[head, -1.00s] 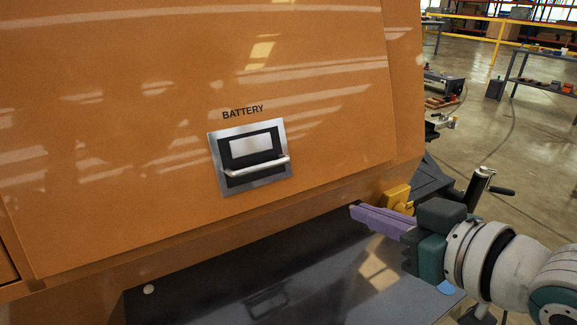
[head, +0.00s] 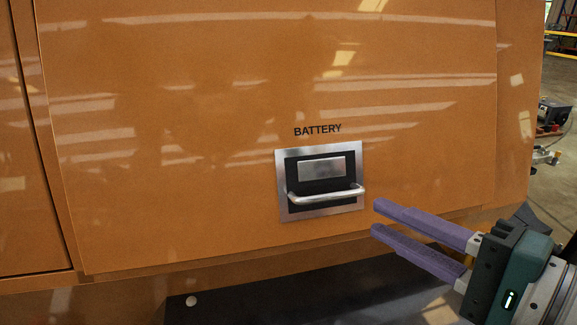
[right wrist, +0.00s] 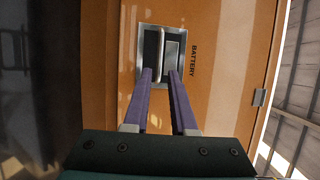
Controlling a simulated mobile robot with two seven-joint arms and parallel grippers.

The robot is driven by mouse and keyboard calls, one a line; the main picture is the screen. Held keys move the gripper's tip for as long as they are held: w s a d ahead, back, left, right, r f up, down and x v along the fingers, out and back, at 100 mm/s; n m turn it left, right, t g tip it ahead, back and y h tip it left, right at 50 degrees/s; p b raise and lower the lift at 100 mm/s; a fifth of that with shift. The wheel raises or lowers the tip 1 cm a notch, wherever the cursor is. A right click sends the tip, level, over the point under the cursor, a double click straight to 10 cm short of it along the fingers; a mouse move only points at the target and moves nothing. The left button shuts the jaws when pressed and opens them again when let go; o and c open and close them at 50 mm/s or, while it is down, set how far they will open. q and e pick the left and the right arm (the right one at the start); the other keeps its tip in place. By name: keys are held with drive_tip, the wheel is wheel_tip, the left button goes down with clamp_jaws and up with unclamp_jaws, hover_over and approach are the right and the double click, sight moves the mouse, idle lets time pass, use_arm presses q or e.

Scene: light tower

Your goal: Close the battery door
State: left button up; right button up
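The battery door (head: 200,150) is a large orange panel marked BATTERY. It looks nearly flush with the orange body around it; I cannot tell whether it is fully shut. Its silver latch plate with a bar handle (head: 326,196) sits low on the panel. The handle also shows in the right wrist view (right wrist: 160,55), between and beyond my fingertips. My right gripper (head: 375,216) has two purple fingers, apart and empty, just right of the latch plate. It also shows in the right wrist view (right wrist: 160,72). My left gripper is not in view.
Another orange panel (head: 30,180) borders the door at the left. Open floor (head: 555,190) shows at the far right.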

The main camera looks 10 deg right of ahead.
sight(336, 198)
drive_tip(key=x, duration=0.9)
drive_tip(key=shift+w+a, duration=0.1)
drive_tip(key=shift+c, duration=0.2)
clamp_jaws()
idle(0.9)
